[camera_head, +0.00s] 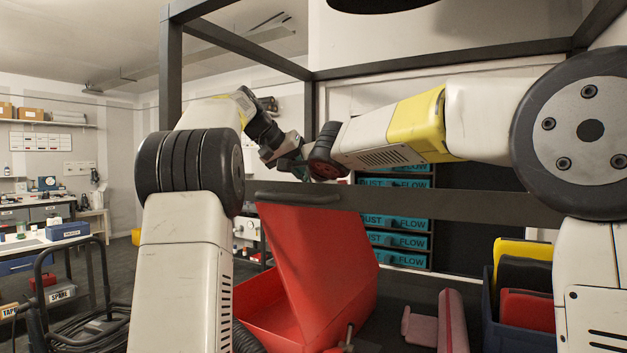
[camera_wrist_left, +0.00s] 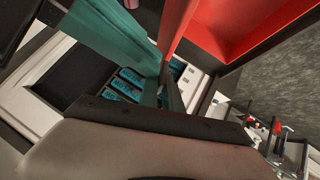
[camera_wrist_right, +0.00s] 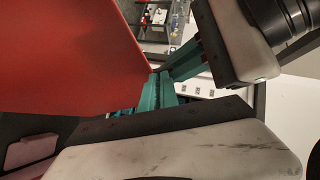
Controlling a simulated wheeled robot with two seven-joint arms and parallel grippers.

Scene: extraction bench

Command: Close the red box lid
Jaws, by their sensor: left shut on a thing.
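The red box (camera_head: 265,312) stands on the bench in the middle of the head view.
A dark blue bin (camera_head: 515,338) with yellow, black and red items stands at the right. A pinkish-red object (camera_head: 450,320) lies on the bench between box and bin. A dark frame bar (camera_head: 430,203) crosses behind the lid, before teal-labelled drawers (camera_head: 400,222).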

